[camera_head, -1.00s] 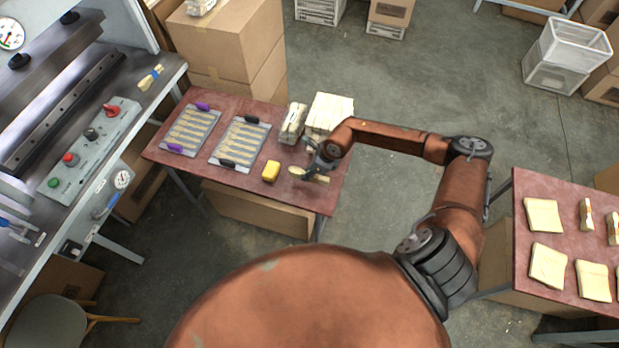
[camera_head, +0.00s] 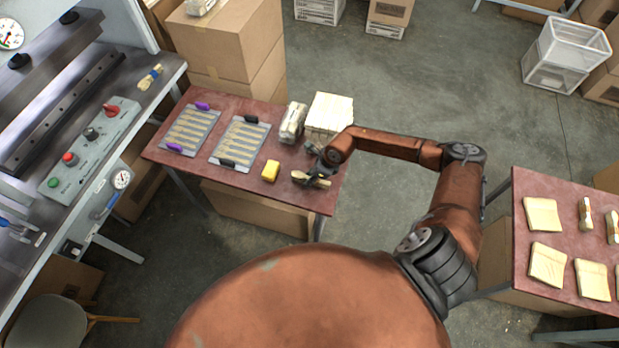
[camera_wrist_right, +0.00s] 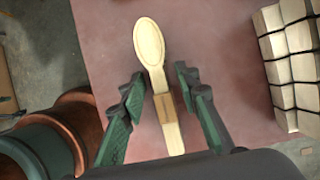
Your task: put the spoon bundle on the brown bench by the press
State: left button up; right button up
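The spoon bundle is pale wood with a brown band. It lies near the right end of the brown bench (camera_head: 224,178), beside the press (camera_head: 70,95). In the head view the spoon bundle (camera_head: 318,182) is partly covered by my right gripper (camera_head: 311,179). In the right wrist view the spoon bundle (camera_wrist_right: 150,45) runs between the two fingers of my right gripper (camera_wrist_right: 160,95), with a gap on each side. The right gripper is open around the band. I cannot tell whether the bundle rests flat. My left gripper is not in view.
A yellow block (camera_head: 271,171) is left of the bundle. Two trays of spoons (camera_head: 240,140) lie further left. A wrapped stack (camera_head: 293,122) and a pale block stack (camera_head: 330,112) stand behind. Another table (camera_head: 560,225) with pale stacks is at the right.

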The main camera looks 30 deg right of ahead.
jog(key=shift+r, duration=0.1)
jog(key=v, duration=1.2)
jog(key=shift+a, duration=0.1)
